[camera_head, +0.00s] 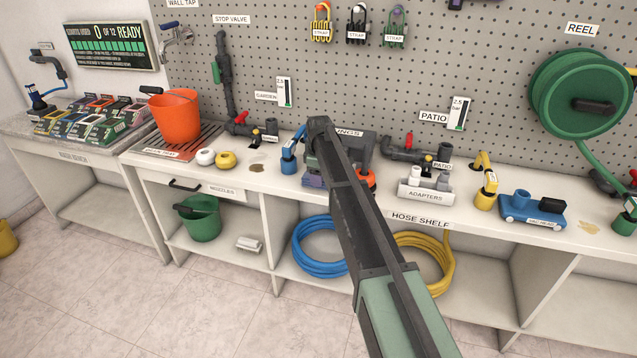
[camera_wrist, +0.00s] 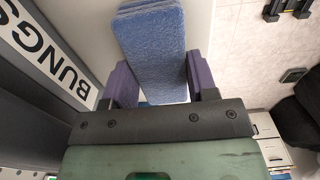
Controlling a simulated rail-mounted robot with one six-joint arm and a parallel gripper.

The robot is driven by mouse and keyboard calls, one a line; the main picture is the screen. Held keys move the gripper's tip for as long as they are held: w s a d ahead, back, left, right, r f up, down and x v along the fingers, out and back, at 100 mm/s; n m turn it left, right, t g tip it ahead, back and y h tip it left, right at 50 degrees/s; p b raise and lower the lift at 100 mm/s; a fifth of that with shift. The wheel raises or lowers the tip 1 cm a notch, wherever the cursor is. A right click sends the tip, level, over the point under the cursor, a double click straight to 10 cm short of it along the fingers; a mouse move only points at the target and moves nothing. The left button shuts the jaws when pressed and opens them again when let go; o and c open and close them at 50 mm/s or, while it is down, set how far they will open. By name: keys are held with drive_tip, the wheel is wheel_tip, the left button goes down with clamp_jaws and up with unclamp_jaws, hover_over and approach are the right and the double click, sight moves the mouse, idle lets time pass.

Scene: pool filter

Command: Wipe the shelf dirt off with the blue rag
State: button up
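The blue rag (camera_wrist: 153,50) is a folded, fuzzy block in the wrist view. My gripper (camera_wrist: 162,78) has its purple fingers on both long sides of it, with no clear gap, and appears shut on it. In the head view my arm hides the rag, and only part of my gripper (camera_head: 311,170) shows beside the bungs holder. The hose shelf (camera_head: 375,205) is a long white bench top. One brown dirt patch (camera_head: 256,168) lies left of my gripper, behind the nozzles label. Another, tan dirt patch (camera_head: 589,226) lies at the right, beside the blue vacuum head.
The bungs holder (camera_head: 352,143) stands close to my gripper. Adapters (camera_head: 425,190), a yellow pipe fitting (camera_head: 486,190) and the blue vacuum head (camera_head: 532,208) stand to the right. Nozzles (camera_head: 226,159) and an orange bucket (camera_head: 176,117) are left. Pipes and valves line the pegboard.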

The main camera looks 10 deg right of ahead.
drive_tip(key=c, duration=0.4)
wheel_tip(320, 180, up, 7)
drive_tip(key=p, duration=0.7)
drive_tip(key=shift+r, duration=0.15)
